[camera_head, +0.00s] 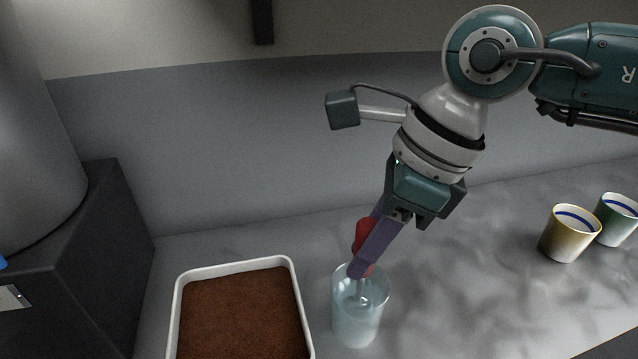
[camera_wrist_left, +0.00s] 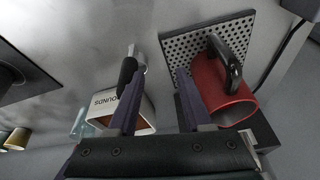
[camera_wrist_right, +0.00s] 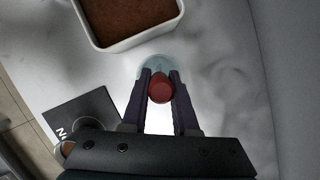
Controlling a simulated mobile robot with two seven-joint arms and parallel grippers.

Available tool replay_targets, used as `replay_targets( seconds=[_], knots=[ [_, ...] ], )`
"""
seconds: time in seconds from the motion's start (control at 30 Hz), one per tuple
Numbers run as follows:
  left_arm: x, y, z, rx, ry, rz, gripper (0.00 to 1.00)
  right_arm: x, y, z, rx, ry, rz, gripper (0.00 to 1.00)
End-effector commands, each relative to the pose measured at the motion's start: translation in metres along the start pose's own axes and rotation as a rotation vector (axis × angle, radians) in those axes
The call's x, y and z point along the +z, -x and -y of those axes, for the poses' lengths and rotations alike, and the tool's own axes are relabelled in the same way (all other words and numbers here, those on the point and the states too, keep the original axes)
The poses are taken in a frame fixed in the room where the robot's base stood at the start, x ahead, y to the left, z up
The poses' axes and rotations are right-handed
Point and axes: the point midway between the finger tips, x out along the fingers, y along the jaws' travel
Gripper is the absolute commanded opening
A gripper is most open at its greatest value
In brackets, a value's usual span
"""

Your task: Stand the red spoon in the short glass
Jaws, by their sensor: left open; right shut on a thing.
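The red spoon (camera_head: 361,233) is upright or slightly tilted between the fingers of my right gripper (camera_head: 368,245), which is shut on its red handle. The short glass (camera_head: 357,318) is clear and stands on the counter right below. The fingertips are at the glass's rim, and a thin part of the spoon shows inside the glass; whether it touches the bottom is unclear. In the right wrist view the spoon's red end (camera_wrist_right: 160,88) sits between the fingers, with the glass rim (camera_wrist_right: 153,66) behind. My left gripper (camera_wrist_left: 158,98) is open and empty.
A white-rimmed tray of brown grounds (camera_head: 289,265) stands left of the glass. A yellow cup (camera_head: 567,236) and a green cup (camera_head: 614,222) stand at the right.

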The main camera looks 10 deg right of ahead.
Motion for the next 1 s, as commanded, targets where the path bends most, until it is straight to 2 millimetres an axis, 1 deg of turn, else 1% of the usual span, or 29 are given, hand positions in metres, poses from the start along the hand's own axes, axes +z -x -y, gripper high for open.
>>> replay_targets(
  seconds=[0.03, 0.1, 0.4, 0.43, 0.7, 0.73, 1.0],
  knots=[
    [0.0017, -0.0060, -0.0007, 0.001, 0.002, 0.000, 0.50, -0.0020, -0.0060, 0.0002, 0.000, 0.000, 0.000, 0.00],
    [0.0022, -0.0078, -0.0013, 0.003, 0.004, -0.001, 0.50, -0.0027, -0.0080, 0.0002, 0.000, 0.000, 0.001, 0.00],
    [0.0018, -0.0076, -0.0022, 0.006, 0.007, -0.002, 0.50, -0.0026, -0.0081, 0.0000, 0.000, 0.000, 0.001, 0.00],
    [0.0018, -0.0076, -0.0022, 0.006, 0.007, -0.002, 0.50, -0.0026, -0.0081, 0.0000, 0.000, 0.000, 0.001, 0.29],
    [0.0018, -0.0076, -0.0019, 0.005, 0.006, -0.002, 0.50, -0.0027, -0.0082, -0.0001, 0.000, 0.000, 0.000, 0.59],
    [0.0018, -0.0076, -0.0018, 0.004, 0.006, -0.002, 0.50, -0.0027, -0.0082, -0.0001, 0.000, 0.000, 0.000, 0.63],
    [0.0021, -0.0075, 0.0000, -0.001, -0.001, -0.001, 0.50, -0.0028, -0.0070, 0.0000, 0.000, 0.000, 0.000, 0.63]
  ],
)
